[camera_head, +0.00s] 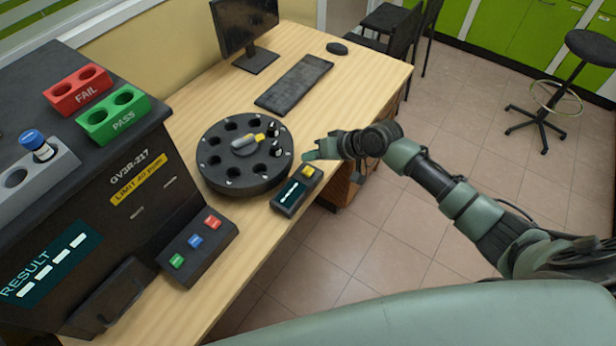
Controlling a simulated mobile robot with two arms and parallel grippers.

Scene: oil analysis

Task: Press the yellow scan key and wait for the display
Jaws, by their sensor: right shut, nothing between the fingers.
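The yellow scan key (308,171) is at the far end of a small black scanner box (282,209) near the table's front edge. The box's small display (291,193) shows pale marks, too small to read with certainty. My right gripper (309,156) comes in from the right and is shut and empty. Its fingertips are close to the yellow key, just beyond it in the picture; I cannot tell whether they touch it. My left gripper is not in view.
A black round carousel (210,170) with vials stands just left of the scanner box. A large black analyser (150,160) with a RESULT screen (50,262) of dashes fills the left. Red FAIL (62,98) and green PASS (98,131) racks sit on it. A keyboard (294,83) lies behind.

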